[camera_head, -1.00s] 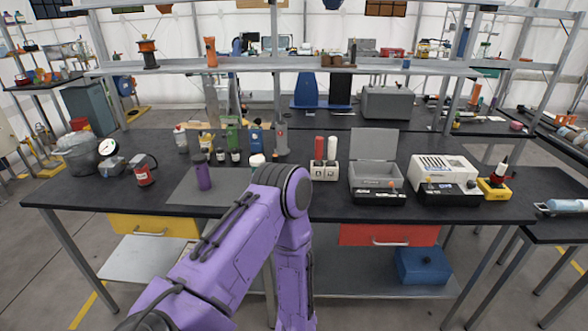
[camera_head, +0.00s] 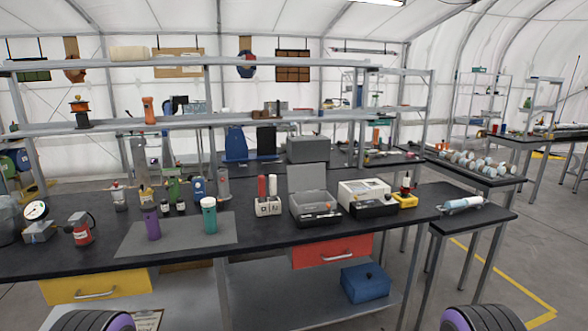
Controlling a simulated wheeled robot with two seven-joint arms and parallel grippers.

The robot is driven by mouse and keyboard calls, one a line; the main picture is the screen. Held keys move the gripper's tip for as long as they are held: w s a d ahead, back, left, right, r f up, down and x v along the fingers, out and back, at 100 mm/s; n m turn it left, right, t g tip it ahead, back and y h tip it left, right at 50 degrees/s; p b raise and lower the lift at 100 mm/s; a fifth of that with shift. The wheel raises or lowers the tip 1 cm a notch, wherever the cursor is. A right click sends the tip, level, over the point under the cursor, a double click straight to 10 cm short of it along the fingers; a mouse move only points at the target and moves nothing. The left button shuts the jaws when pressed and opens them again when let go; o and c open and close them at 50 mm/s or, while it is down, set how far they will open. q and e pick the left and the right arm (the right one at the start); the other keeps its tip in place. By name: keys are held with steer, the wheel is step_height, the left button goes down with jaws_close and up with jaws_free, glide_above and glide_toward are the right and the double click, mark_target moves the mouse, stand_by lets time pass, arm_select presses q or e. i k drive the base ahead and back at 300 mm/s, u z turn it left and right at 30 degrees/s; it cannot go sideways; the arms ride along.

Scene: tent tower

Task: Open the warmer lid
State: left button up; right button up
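A grey box-shaped unit with a black front panel, which looks like the warmer (camera_head: 313,207), stands on the black workbench in the head view. Its grey lid (camera_head: 307,178) stands upright at the back, so the box is open at the top. Its inside shows only in part. Neither of my grippers is in view. Only dark rounded parts of my arms with purple edges show at the bottom edge, left and right, well short of the bench.
A white slotted unit (camera_head: 364,193) stands close to the right of the warmer. A white holder (camera_head: 267,206) with red and white tubes is to its left. A teal bottle (camera_head: 209,216) and purple bottle (camera_head: 152,224) stand on a grey mat (camera_head: 130,241). The bench front is clear.

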mark_target(311, 178)
steer(key=z, duration=0.65)
steer(key=i, duration=0.55)
steer(key=z, duration=0.55)
steer(key=i, duration=0.7)
steer(key=u, duration=0.25)
